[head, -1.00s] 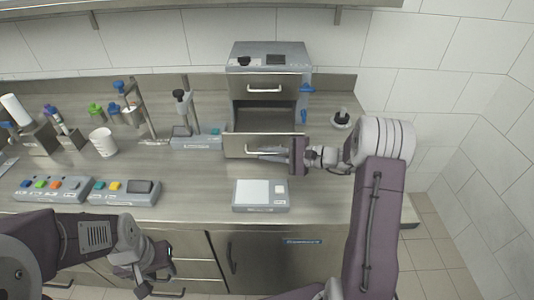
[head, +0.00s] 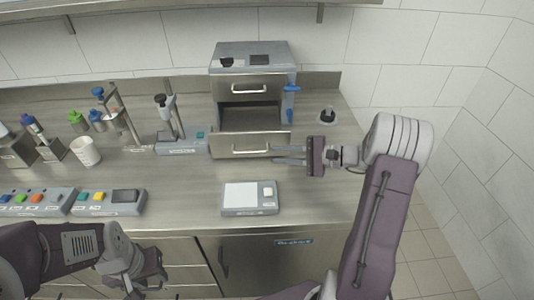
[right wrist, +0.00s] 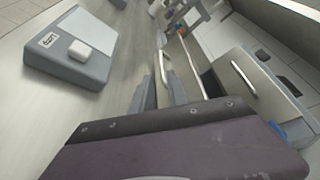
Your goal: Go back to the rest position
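My right gripper (head: 287,156) is just to the right of the grey drawer unit's lower front (head: 250,146). Its two fingers point left with a gap between them and nothing in it. In the right wrist view the fingers (right wrist: 158,92) are apart, near the lower drawer's handle (right wrist: 164,66); whether they touch it is hard to tell. My left gripper (head: 145,272) hangs low at the left, in front of the counter's edge. Its fingertips are too unclear to tell if they are open, and no held object shows.
The drawer unit (head: 251,57) has its upper drawer shut and its lower one pulled out. A scale (head: 250,210) lies in front of it. A white cup (head: 86,152), button panels (head: 112,210) and stands (head: 167,110) are at the left.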

